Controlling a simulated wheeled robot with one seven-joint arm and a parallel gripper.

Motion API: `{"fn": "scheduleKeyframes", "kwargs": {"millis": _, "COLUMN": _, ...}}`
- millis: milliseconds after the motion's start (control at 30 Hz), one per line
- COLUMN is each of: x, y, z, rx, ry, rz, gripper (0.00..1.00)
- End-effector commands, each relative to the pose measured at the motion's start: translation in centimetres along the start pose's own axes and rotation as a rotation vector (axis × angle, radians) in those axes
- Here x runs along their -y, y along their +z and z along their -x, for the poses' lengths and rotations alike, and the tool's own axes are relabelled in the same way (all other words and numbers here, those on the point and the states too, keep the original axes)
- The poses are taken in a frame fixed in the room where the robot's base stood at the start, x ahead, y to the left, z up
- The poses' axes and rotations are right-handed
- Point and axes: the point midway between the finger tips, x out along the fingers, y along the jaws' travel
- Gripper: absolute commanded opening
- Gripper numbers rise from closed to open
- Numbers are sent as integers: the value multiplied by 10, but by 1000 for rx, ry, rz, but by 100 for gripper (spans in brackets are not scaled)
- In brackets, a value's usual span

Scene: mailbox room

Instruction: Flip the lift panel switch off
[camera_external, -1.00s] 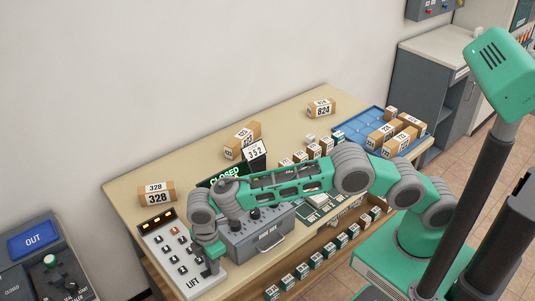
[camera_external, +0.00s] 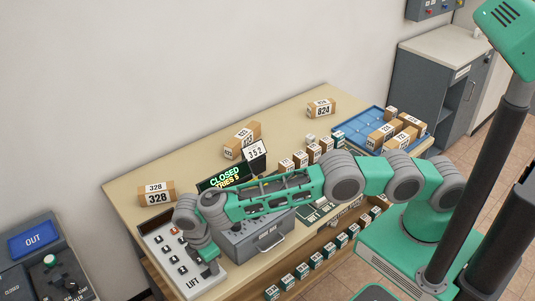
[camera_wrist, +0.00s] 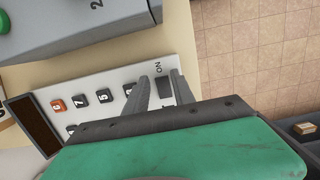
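The lift panel (camera_external: 188,284) is a pale sloped box at the near left of the table, marked LIFT. It has rows of dark buttons, one orange button (camera_wrist: 58,105) and a display (camera_wrist: 26,118) that looks dark. The switch (camera_wrist: 164,86) is a dark rocker near the panel's end, with ON printed beside it. My gripper (camera_wrist: 160,78) is over this end of the panel, its two grey fingers apart with the switch showing between them. I cannot tell whether a finger touches it. In the external view my gripper (camera_external: 211,270) hides the switch.
A grey box with a handle (camera_external: 262,238) stands right beside the panel. A CLOSED sign (camera_external: 224,176), numbered parcels (camera_external: 157,194) and a blue tray (camera_external: 361,142) are farther back.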

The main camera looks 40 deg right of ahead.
Motion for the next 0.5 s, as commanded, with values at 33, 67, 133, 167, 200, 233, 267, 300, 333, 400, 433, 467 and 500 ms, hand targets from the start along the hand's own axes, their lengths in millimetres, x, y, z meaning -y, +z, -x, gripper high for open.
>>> {"fn": "scheduleKeyframes", "kwargs": {"millis": 33, "x": 0, "y": 0, "z": -1, "rx": 1, "ry": -1, "rz": 0, "gripper": 35}}
{"fn": "scheduleKeyframes", "kwargs": {"millis": 67, "x": 0, "y": 0, "z": -1, "rx": 1, "ry": -1, "rz": 1, "gripper": 38}}
{"fn": "scheduleKeyframes", "kwargs": {"millis": 133, "x": 1, "y": 0, "z": -1, "rx": 2, "ry": -1, "rz": 2, "gripper": 42}}
{"fn": "scheduleKeyframes", "kwargs": {"millis": 167, "x": 2, "y": 0, "z": -1, "rx": 2, "ry": -2, "rz": 2, "gripper": 42}}
{"fn": "scheduleKeyframes", "kwargs": {"millis": 200, "x": 2, "y": 0, "z": -1, "rx": 2, "ry": -2, "rz": 3, "gripper": 42}}
{"fn": "scheduleKeyframes", "kwargs": {"millis": 233, "x": 2, "y": 0, "z": -1, "rx": 3, "ry": -2, "rz": 3, "gripper": 42}}
{"fn": "scheduleKeyframes", "kwargs": {"millis": 267, "x": 2, "y": 0, "z": -1, "rx": 3, "ry": -2, "rz": 3, "gripper": 42}}
{"fn": "scheduleKeyframes", "kwargs": {"millis": 300, "x": 2, "y": 0, "z": -1, "rx": 3, "ry": -2, "rz": 3, "gripper": 42}}
{"fn": "scheduleKeyframes", "kwargs": {"millis": 333, "x": 2, "y": 0, "z": -1, "rx": 3, "ry": -2, "rz": 3, "gripper": 42}}
{"fn": "scheduleKeyframes", "kwargs": {"millis": 400, "x": 1, "y": 0, "z": 1, "rx": 2, "ry": -1, "rz": 2, "gripper": 42}}
{"fn": "scheduleKeyframes", "kwargs": {"millis": 433, "x": 1, "y": 0, "z": 4, "rx": 1, "ry": -1, "rz": 2, "gripper": 42}}
{"fn": "scheduleKeyframes", "kwargs": {"millis": 467, "x": 1, "y": 0, "z": 7, "rx": 1, "ry": -1, "rz": 2, "gripper": 42}}
{"fn": "scheduleKeyframes", "kwargs": {"millis": 500, "x": 1, "y": 1, "z": 12, "rx": 0, "ry": 0, "rz": 1, "gripper": 42}}
